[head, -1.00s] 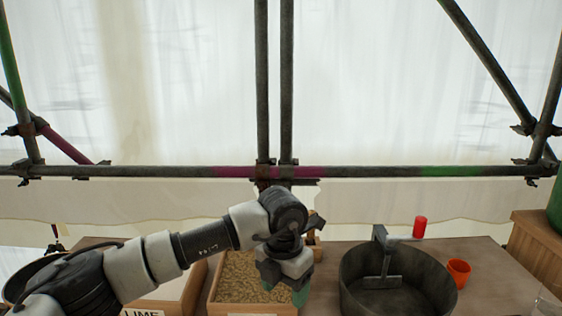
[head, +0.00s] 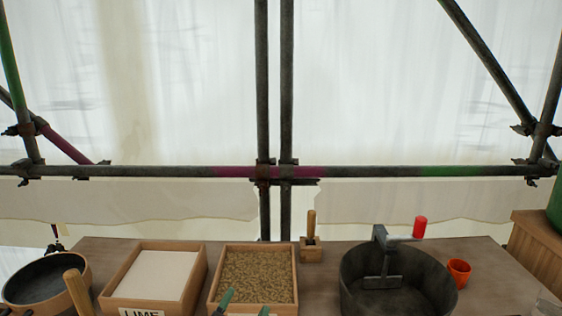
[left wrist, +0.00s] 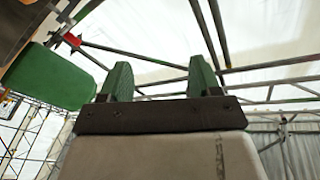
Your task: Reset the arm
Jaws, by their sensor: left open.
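My left gripper (head: 245,304) shows only as two green fingertips at the bottom edge of the head view, in front of the tray of tan grains (head: 258,272). The rest of that arm is out of the head view. In the left wrist view, the left gripper (left wrist: 160,74) has its two green fingers wide apart, with nothing between them. Pale sheeting and scaffold poles show beyond the fingers. My right gripper is in neither view.
Scaffold poles (head: 400,171) cross behind.

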